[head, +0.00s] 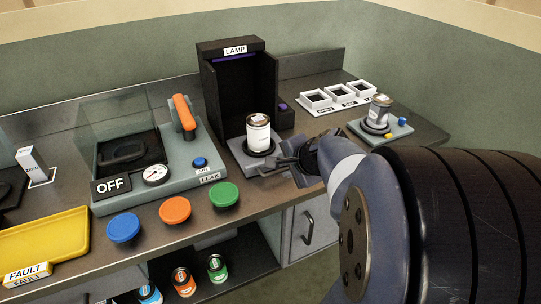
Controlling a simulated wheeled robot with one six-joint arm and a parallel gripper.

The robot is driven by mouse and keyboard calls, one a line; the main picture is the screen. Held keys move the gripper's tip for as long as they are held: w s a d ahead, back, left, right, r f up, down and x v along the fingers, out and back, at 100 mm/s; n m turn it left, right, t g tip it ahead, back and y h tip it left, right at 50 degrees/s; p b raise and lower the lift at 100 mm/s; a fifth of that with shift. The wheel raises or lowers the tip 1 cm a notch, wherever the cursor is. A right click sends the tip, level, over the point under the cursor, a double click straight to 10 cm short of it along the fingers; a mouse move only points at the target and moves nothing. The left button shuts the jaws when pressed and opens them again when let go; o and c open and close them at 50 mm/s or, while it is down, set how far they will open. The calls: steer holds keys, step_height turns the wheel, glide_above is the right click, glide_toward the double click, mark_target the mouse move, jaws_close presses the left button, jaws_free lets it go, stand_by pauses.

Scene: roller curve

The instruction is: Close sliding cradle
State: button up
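The sliding cradle (240,158) is a grey plate that sticks out from the foot of the dark box labelled LAMP (235,51). A white can (258,135) with a metal top stands upright on the cradle's round black holder. The box front is open, and its inside is dark with a purple strip at the top. My gripper (284,163) is at the cradle's front right edge, close to a dark bar there. The fingers are small and dark, so I cannot tell whether they are open, shut or touching the bar. My arm comes in from the right.
A leak tester with an orange lever (184,114) stands left of the box. Blue, orange and green (224,195) round pads line the front edge. At right are white bins (340,94) and a grey stand (398,131) holding a can. A yellow tray (45,237) lies far left.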

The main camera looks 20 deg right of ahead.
steer(key=d, duration=0.1)
steer(key=m, duration=0.1)
steer(key=w+d+f, duration=0.1)
steer(key=shift+d+h, duration=0.3)
steer(key=shift+d, duration=0.05)
steer(key=shift+c, duration=1.4)
steer(key=shift+w+f, duration=0.1)
steer(key=shift+w, duration=0.1)
steer(key=shift+c, duration=0.9)
steer(key=b+x, duration=0.1)
steer(key=x, duration=0.8)
steer(key=shift+w+a+b, duration=0.1)
steer(key=shift+w+b, duration=0.05)
steer(key=shift+b, duration=0.25)
jaws_close()
